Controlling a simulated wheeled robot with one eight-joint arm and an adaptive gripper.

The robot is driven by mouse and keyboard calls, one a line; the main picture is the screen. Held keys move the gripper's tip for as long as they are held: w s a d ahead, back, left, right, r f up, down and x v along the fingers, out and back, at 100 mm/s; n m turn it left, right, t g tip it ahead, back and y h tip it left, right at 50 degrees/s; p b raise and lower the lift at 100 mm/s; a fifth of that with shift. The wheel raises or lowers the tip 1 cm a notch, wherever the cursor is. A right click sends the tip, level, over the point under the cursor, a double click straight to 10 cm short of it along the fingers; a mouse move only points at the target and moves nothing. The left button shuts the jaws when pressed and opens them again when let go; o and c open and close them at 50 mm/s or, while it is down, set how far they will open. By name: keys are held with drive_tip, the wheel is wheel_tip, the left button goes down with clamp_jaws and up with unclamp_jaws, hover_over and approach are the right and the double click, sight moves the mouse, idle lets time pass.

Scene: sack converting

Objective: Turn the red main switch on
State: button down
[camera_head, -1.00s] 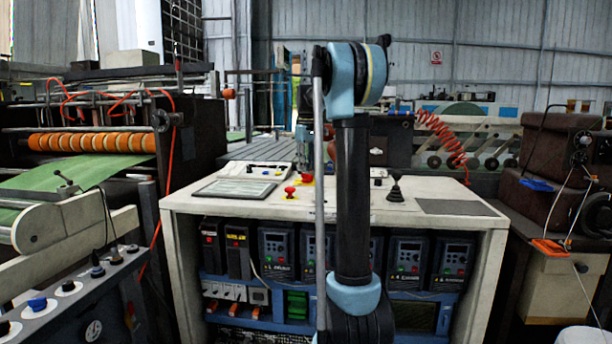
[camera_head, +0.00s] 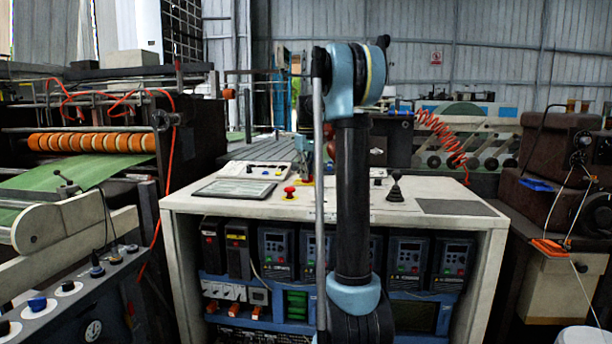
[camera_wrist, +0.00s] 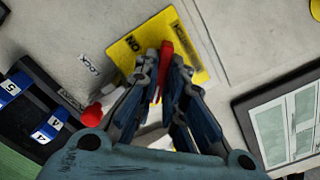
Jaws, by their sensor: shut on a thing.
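The red main switch handle (camera_wrist: 167,56) shows in the wrist view as a narrow red bar on a yellow plate (camera_wrist: 128,47) with black lettering, including "ON". My gripper (camera_wrist: 168,62) has its fingers closed around the bar, and the bar's end sticks out past the fingertips. In the head view my gripper (camera_head: 307,160) is at the back of the white console top, partly hidden behind my arm. The switch is mostly hidden there.
A red mushroom button (camera_head: 290,190) on a yellow base stands on the console (camera_head: 225,206) in front of the gripper. A flat screen (camera_head: 234,189) lies to its left, and a black joystick (camera_head: 395,190) stands to the right. A blue-and-black device (camera_wrist: 38,110) lies left in the wrist view.

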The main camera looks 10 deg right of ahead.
drive_tip(key=shift+m, duration=0.3)
drive_tip(key=m, duration=0.5)
drive_tip(key=shift+d, duration=0.1)
drive_tip(key=m, duration=0.5)
drive_tip(key=shift+m, duration=0.3)
drive_tip(key=m, duration=0.6)
drive_tip(key=shift+w+m, duration=0.1)
drive_tip(key=shift+m, duration=0.2)
drive_tip(key=c, duration=1.7)
unclamp_jaws()
